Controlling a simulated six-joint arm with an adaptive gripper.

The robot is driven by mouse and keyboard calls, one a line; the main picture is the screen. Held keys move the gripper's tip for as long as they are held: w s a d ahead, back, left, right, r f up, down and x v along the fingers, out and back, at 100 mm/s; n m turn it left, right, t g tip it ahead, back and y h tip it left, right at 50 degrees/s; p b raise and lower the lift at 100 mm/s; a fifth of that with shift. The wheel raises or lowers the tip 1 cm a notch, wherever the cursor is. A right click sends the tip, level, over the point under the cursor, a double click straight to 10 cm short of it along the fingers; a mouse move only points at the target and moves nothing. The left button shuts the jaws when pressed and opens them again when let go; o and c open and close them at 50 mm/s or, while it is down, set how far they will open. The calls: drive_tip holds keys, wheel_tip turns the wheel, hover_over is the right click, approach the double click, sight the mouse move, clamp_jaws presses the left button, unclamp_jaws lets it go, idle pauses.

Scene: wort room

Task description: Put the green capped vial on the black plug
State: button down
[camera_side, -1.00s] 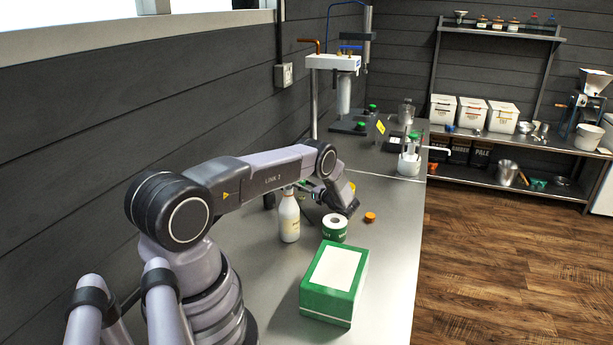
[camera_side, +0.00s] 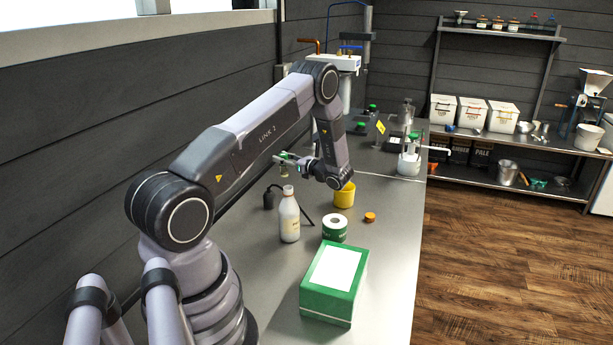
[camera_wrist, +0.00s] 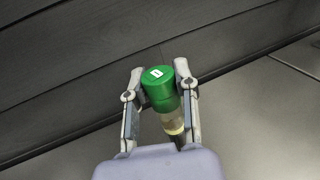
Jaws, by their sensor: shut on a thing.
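My gripper (camera_side: 290,160) is shut on the green capped vial (camera_side: 284,171) and holds it upright, well above the steel bench. In the wrist view, the vial's green cap (camera_wrist: 159,88) sits between the two fingers of my gripper (camera_wrist: 160,92), and its pale clear body shows below the cap. A small black object (camera_side: 269,199) stands on the bench below the held vial, left of the white bottle. I cannot tell for sure whether it is the black plug.
A white bottle (camera_side: 289,218), a green and white roll (camera_side: 334,228), a green box (camera_side: 333,283), a yellow cup (camera_side: 344,196) and an orange cap (camera_side: 370,217) stand on the bench. A dark wall runs along the left. Lab gear stands at the far end.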

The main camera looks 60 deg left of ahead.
drive_tip(key=s+d+r+n+g, duration=0.1)
drive_tip(key=s+d+r, duration=0.2)
drive_tip(key=s, duration=0.2)
drive_tip(key=s+d+r+g, duration=0.1)
drive_tip(key=s+d+r, duration=0.2)
drive_tip(key=s, duration=0.3)
hover_over(268, 192)
drive_tip(key=shift+h, duration=0.3)
drive_tip(key=f, duration=0.9)
drive_tip(key=shift+d+f, duration=0.2)
drive_tip(key=shift+f, duration=0.15)
drive_tip(key=shift+w+a+f, duration=0.1)
drive_tip(key=shift+a+f, duration=0.1)
drive_tip(key=shift+f, duration=1.55)
drive_tip(key=shift+f, duration=0.15)
drive_tip(key=c, duration=0.8)
unclamp_jaws()
drive_tip(key=shift+c, duration=0.2)
